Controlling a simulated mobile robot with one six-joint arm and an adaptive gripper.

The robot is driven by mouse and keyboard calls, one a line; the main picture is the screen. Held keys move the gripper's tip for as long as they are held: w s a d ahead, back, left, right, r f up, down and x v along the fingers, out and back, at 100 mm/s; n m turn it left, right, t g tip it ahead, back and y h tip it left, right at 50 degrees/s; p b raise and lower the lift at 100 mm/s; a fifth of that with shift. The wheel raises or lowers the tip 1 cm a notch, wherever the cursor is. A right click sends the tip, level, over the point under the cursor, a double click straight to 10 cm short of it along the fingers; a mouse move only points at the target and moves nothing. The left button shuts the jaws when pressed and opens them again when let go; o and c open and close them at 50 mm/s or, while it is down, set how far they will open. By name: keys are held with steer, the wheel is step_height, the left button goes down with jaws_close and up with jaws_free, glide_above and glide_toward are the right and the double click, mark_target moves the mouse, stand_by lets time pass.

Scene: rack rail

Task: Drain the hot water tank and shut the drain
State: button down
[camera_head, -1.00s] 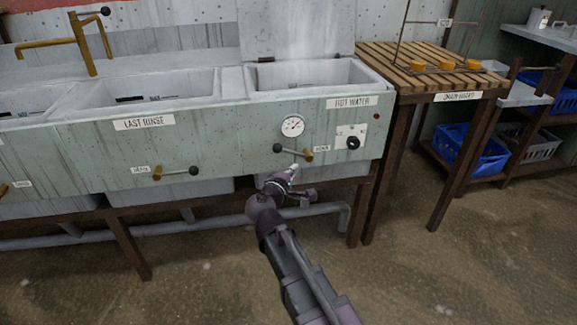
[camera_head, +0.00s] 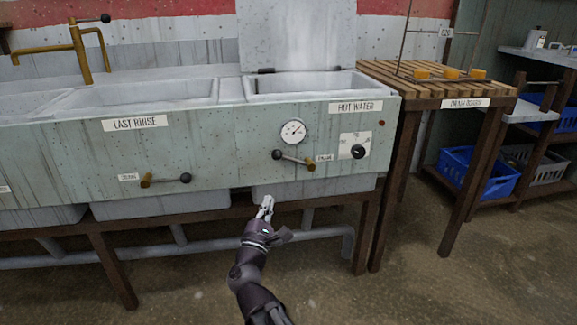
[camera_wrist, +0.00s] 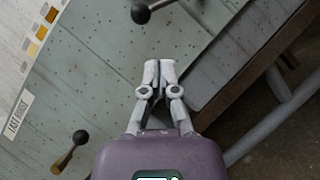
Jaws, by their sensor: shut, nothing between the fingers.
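The hot water tank (camera_head: 262,98) is the right-hand basin of the pale green sink unit, with its lid (camera_head: 297,35) standing up behind it. I cannot tell the water level inside. Its drain lever (camera_head: 294,159) is on the front panel, lying nearly level, with a black knob at left and a brass end at right. In the wrist view the black knob (camera_wrist: 140,14) is at the top edge, beyond my fingertips. My gripper (camera_head: 267,200) is shut and empty, below and left of the lever, apart from it; its closed fingers (camera_wrist: 160,68) show in the wrist view.
A gauge (camera_head: 293,132) and black dial (camera_head: 358,152) are close to the lever. The last rinse drain lever (camera_head: 166,180) is to the left. A slatted drain board (camera_head: 420,77) stands to the right. Pipes (camera_head: 200,247) run below; the floor in front is open.

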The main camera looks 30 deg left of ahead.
steer(key=shift+w+r, duration=0.1)
steer(key=shift+w, duration=0.05)
steer(key=p, duration=0.4)
glide_toward(289, 158)
steer(key=w+a+r, duration=0.1)
steer(key=w+a, duration=0.3)
steer(key=w, duration=0.1)
steer(key=shift+w+d+r+p, duration=0.4)
steer(key=shift+w+r+p, duration=0.25)
steer(key=shift+r, duration=0.05)
steer(key=shift+w+d+r+p, duration=0.4)
steer(key=shift+w+r+p, duration=0.2)
steer(key=shift+w+r, duration=0.1)
